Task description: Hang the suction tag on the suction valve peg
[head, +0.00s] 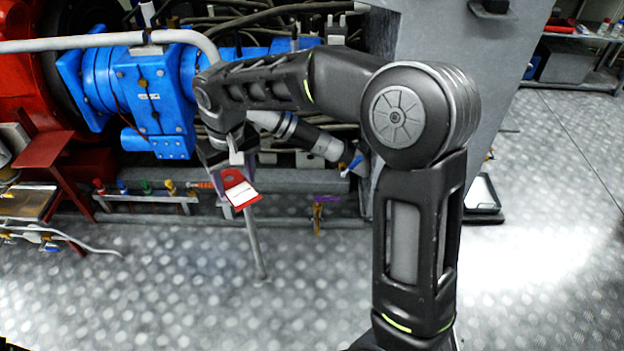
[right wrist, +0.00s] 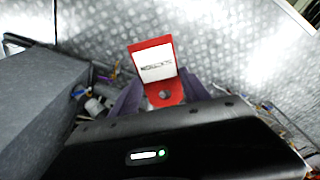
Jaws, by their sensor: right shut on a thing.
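The tag is red with a white label (head: 239,190) and hangs from my right gripper (head: 232,170) in the head view. In the right wrist view the tag (right wrist: 152,60) shows its white label with dark print and a round hole near its lower end. The gripper's purple fingers stand on either side of the tag and are shut on it. The tag is held in the air in front of the blue machinery. I cannot tell which fitting is the suction valve peg. My left gripper is not in view.
A blue pump body (head: 150,90) and a red engine part (head: 25,70) stand at the left. Several coloured valve handles line a low pipe (head: 150,198). A purple-handled valve (head: 327,199) stands right of the tag. A grey cabinet (head: 450,60) rises behind my arm.

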